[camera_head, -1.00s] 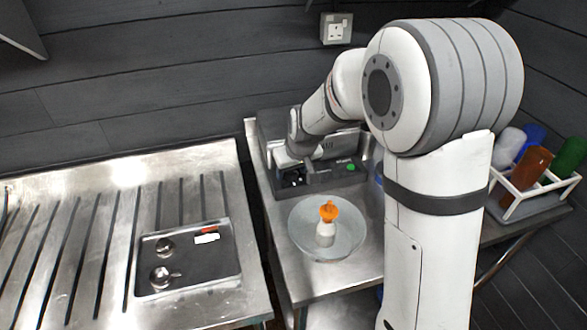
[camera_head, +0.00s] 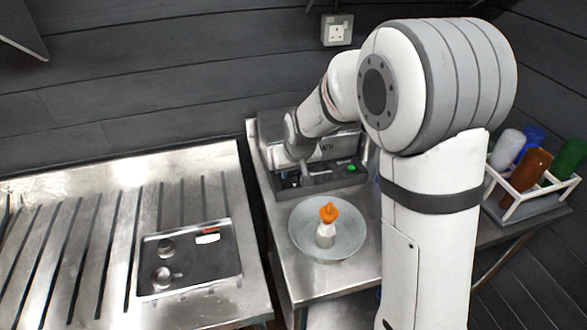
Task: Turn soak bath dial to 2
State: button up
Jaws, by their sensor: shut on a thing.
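The soak bath (camera_head: 335,172) is a grey metal box with a dark front panel and a green button, standing on the steel table against the wall. My gripper (camera_head: 291,181) is at the left end of its front panel, at the dial's place. The jaws look dark and small there and are shut on the dial. The dial itself, its pointer and its numbers are hidden or too small to read.
A round grey dish (camera_head: 344,247) with a white, orange-topped bottle (camera_head: 327,226) stands in front of the bath. A white rack (camera_head: 512,192) of coloured bottles stands at right.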

jog(key=shift+f+m+b, duration=0.1)
jog(key=shift+m+b, duration=0.2)
jog(key=shift+m, duration=0.2)
jog(key=shift+m+h, duration=0.4)
jog(key=o, duration=1)
jog(key=shift+c, duration=0.2)
jog(key=v, duration=0.8)
jog(key=shift+b, duration=0.45)
